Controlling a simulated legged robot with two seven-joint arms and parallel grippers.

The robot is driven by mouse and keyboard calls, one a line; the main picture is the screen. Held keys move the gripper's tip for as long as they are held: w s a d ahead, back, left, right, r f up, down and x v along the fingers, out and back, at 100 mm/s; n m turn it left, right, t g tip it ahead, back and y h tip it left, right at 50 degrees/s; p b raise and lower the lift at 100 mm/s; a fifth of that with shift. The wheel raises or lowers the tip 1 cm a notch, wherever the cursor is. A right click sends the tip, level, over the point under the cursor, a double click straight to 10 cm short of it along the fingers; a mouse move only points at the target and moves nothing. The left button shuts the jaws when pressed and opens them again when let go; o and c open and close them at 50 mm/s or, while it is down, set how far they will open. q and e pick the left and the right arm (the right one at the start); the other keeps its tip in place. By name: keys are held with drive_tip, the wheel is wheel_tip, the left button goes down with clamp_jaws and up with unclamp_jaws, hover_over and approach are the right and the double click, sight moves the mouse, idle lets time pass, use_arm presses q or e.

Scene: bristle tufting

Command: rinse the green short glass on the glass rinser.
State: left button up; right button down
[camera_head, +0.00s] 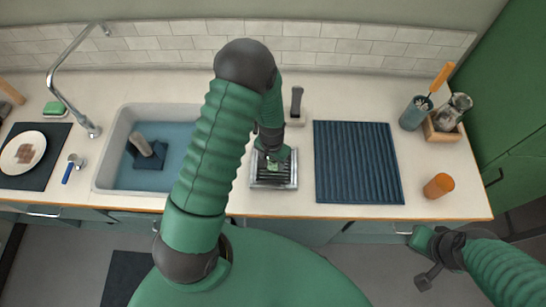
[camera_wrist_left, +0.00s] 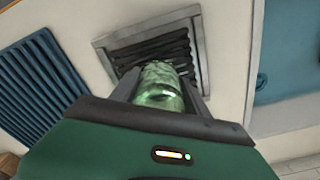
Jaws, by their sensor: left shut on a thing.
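The green short glass (camera_wrist_left: 161,86) is see-through and sits between the two dark fingers of my left gripper (camera_wrist_left: 160,90) in the left wrist view. In the head view my left gripper (camera_head: 273,160) is over the glass rinser, shut on the glass, which shows only as a small pale green patch (camera_head: 273,167). The glass rinser (camera_head: 275,185) is a metal-framed dark grate set in the counter; it also shows in the left wrist view (camera_wrist_left: 113,40). I cannot tell whether the glass touches the grate. My right gripper (camera_head: 428,262) is at the lower right, in front of the counter.
A ribbed blue mat (camera_head: 357,162) lies right of the rinser. An orange cup (camera_head: 438,186), a blue utensil cup (camera_head: 414,114) and a wooden caddy (camera_head: 440,132) with a jar stand farther right. The sink (camera_head: 108,170) is left. A dark-handled fixture (camera_head: 296,104) stands behind the rinser.

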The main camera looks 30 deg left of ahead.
use_arm(q)
drive_tip(key=shift+d+f, duration=0.1)
drive_tip(key=shift+d, duration=0.15)
drive_tip(key=shift+a+f+b, duration=0.3)
drive_tip(key=shift+f, duration=0.05)
use_arm(e)
drive_tip(key=shift+f, duration=0.4)
use_arm(q)
drive_tip(key=shift+s+d+f, duration=0.1)
drive_tip(key=shift+d+f, duration=0.05)
use_arm(e)
drive_tip(key=shift+d, duration=0.15)
idle(0.7)
